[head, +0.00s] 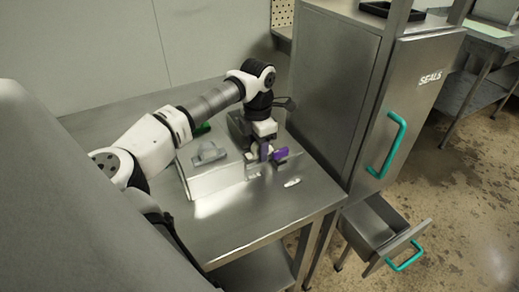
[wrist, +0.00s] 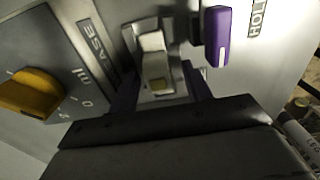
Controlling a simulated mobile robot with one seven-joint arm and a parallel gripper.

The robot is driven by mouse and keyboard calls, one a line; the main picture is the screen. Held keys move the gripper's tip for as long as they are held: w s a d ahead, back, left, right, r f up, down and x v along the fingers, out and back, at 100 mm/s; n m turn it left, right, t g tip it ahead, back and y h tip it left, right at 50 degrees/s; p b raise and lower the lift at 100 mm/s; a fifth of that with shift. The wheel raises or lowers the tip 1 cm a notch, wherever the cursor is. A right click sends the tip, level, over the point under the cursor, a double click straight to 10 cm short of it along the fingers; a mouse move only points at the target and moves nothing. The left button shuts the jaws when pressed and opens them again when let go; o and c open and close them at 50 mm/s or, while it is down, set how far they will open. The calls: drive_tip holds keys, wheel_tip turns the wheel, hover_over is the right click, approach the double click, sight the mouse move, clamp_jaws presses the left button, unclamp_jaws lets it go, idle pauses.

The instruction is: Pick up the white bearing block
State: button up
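No part shows clearly as a white bearing block. A pale grey, block-like part (head: 208,153) sits on the sloped top of the metal box in the head view, left of my gripper; I cannot tell if it is the block. My gripper (head: 257,152) points down at the box's right side. In the wrist view my gripper (wrist: 160,88) has its dark fingers apart, on either side of a white rocker-like piece (wrist: 154,58) in a metal frame. Contact with it is not clear. A small white item (head: 292,182) lies on the table to the right.
A purple handle (wrist: 217,36) stands close right of my fingers, and a yellow knob (wrist: 30,93) is at left. The metal box (head: 215,183) stands on the steel table (head: 235,225). Right of it are a tall cabinet (head: 335,75) and an open lower drawer (head: 375,228).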

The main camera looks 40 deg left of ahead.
drive_tip(key=c, duration=1)
clamp_jaws()
drive_tip(key=shift+r, duration=0.15)
